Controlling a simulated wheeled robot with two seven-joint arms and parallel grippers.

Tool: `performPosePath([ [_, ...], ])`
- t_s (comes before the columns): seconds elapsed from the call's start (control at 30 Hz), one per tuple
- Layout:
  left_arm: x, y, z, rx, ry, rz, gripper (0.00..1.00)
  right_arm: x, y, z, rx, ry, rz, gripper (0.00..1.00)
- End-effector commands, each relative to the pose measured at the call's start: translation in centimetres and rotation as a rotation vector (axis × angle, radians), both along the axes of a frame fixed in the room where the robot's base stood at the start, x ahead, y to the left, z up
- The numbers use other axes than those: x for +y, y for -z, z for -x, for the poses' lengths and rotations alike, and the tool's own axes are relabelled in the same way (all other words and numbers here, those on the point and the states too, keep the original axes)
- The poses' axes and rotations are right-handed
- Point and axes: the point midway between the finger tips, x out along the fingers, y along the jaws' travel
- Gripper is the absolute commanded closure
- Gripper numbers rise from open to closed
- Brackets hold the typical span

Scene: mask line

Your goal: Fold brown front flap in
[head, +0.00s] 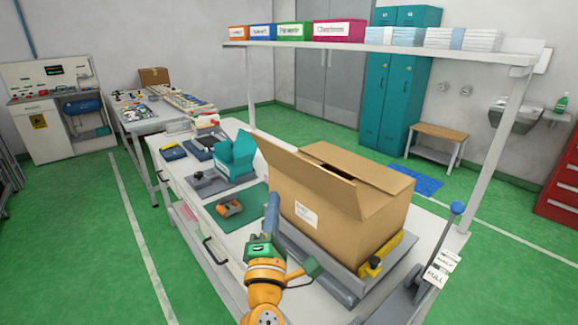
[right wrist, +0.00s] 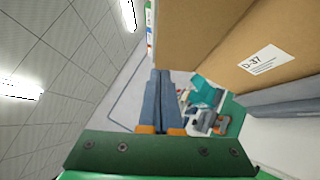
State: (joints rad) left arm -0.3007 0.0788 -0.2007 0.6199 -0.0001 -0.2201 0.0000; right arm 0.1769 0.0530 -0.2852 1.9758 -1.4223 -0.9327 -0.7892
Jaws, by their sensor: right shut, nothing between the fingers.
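The brown cardboard box (head: 345,225) is upright on the bench, with a white label on its near left wall. It also fills the right side of the right wrist view (right wrist: 225,65). I cannot tell for certain which is the front flap. My right gripper (head: 273,200) is shut and empty, beside the near left wall and below the raised flap. Its fingers (right wrist: 162,80) are together in the right wrist view. My left gripper is not in view.
The box rests on a grey platform (head: 310,265) with a yellow clamp (head: 372,266) at its right. A green mat with an orange item (head: 230,207) and a teal open carton (head: 236,155) lie left. A white shelf (head: 390,48) spans above the bench's back.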

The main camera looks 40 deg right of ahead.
Motion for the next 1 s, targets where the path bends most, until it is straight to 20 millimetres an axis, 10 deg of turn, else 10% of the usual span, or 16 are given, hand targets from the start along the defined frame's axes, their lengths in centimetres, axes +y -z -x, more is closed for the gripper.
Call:
performPosePath([
  [0.3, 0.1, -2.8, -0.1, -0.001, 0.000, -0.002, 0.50, -4.1, -2.5, -5.3, 0.001, 0.001, 0.000, 1.00],
  [1.0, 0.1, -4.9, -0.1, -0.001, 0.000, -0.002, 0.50, -7.6, -3.5, -5.6, 0.002, -0.003, -0.006, 1.00],
])
